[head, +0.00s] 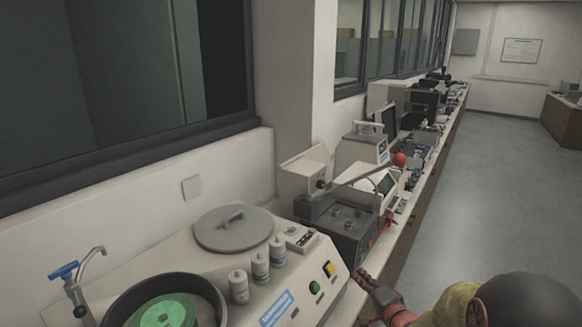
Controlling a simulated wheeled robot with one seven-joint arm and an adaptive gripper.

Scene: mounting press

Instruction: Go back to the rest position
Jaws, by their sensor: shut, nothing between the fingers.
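My gripper (366,281) is at the bottom of the head view, right of centre, beside the front edge of the bench. The mounting press (340,232) is a dark box with a long lever that ends in a red ball (399,159). It stands on the bench beyond my gripper, and the two look apart.
A grinder-polisher (236,292) with a green disc (165,312), a grey lid (233,229), several white bottles (260,268) and a blue-handled tap (64,271) fills the near bench. More instruments line the bench behind. The floor (480,180) at right is clear.

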